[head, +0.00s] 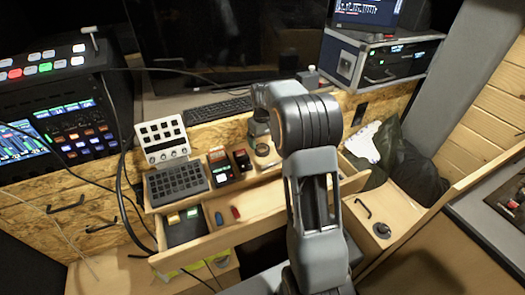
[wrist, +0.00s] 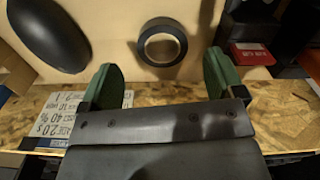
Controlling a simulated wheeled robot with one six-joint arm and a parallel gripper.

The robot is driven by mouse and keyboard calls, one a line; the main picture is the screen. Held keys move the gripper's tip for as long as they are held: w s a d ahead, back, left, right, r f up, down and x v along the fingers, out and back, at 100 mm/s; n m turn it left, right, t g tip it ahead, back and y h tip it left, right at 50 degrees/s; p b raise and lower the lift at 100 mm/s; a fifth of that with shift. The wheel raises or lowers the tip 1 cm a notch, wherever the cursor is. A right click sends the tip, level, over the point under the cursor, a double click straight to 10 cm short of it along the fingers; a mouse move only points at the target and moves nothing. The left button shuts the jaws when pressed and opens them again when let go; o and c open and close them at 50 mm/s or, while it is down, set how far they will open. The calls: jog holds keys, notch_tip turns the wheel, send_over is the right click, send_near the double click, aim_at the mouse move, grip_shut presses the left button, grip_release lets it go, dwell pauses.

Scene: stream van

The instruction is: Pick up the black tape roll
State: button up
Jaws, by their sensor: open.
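The black tape roll (wrist: 181,43) lies flat on a pale wooden surface at the top middle of the wrist view, its light inner ring showing. In the head view it is a small ring (head: 262,150) on the wooden shelf, just left of my arm. My gripper (wrist: 162,75) has two green fingers spread wide apart. The roll lies beyond the fingertips, roughly between their lines, with nothing held. In the head view my arm hides part of the area around the gripper.
A dark rounded object (wrist: 47,33) lies left of the roll, and a red-labelled box (wrist: 250,54) lies right. A printed card (wrist: 68,122) is near the left finger. A dark keypad (head: 178,184), a white button panel (head: 162,139) and an open drawer (head: 215,238) are left of my arm.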

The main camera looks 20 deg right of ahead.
aim_at(263, 147)
jog(key=shift+a+f, duration=0.1)
jog(key=shift+f, duration=2.2)
jog(key=shift+c, duration=0.2)
jog(key=c, duration=1)
jog(key=shift+r, duration=0.15)
